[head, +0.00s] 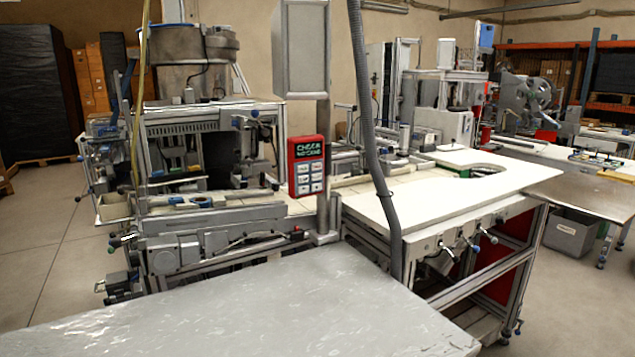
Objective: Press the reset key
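A red control box (306,166) is fixed at the front of a grey upright post (328,120), near the middle of the head view. Its dark display (308,148) shows light green text in two lines; the first appears to read "CHECK" and the second is hard to make out. Below it is a block of several pale keys (310,177) in two columns. The key labels are too small to read, so I cannot tell which is the reset key. Neither of my grippers is in view.
A grey metal tabletop (240,315) fills the foreground below the box. Machinery (205,190) stands to the left. A grey hose (375,150) hangs right of the post, before a white worktop (440,195). The space directly before the box looks clear.

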